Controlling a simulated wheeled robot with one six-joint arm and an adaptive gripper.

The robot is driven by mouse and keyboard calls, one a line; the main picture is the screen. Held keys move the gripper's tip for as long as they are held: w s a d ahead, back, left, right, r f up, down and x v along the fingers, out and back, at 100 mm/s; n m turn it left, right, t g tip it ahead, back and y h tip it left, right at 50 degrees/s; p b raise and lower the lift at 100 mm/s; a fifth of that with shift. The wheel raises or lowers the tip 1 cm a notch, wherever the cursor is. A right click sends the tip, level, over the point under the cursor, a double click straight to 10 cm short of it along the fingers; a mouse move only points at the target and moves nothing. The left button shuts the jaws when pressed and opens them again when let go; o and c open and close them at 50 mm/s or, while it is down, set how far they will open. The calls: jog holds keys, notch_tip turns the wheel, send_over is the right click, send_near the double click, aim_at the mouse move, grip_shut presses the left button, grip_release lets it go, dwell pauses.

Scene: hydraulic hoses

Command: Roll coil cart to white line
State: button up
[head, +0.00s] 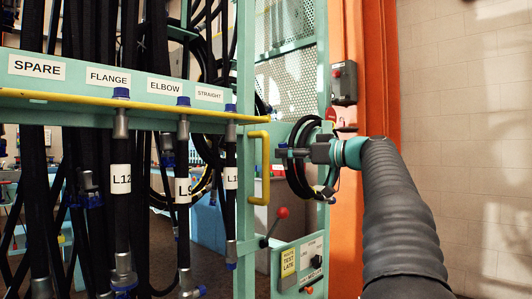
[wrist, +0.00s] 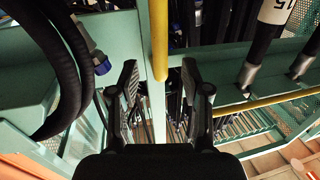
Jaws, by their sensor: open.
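A teal frame with a yellow upright handle (head: 258,167) stands in the middle of the head view; I cannot tell whether it is the coil cart. A black hose coil (head: 297,185) hangs at its right side, and a coil also shows at left in the wrist view (wrist: 72,70). My gripper (head: 284,152) is at the coil's height, to the right of the handle. In the wrist view its fingers (wrist: 164,88) are apart, with the yellow handle (wrist: 160,40) showing between and beyond them. I cannot tell whether they touch it. No white line is visible.
A teal rack with a yellow rail (head: 120,105) and several hanging black hoses fills the left. An orange post (head: 350,240) and a pale wall (head: 460,100) stand at right.

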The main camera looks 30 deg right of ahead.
jog(key=p+x, duration=0.1)
jog(key=x, duration=0.6)
jog(key=shift+w+a, duration=0.1)
grip_shut()
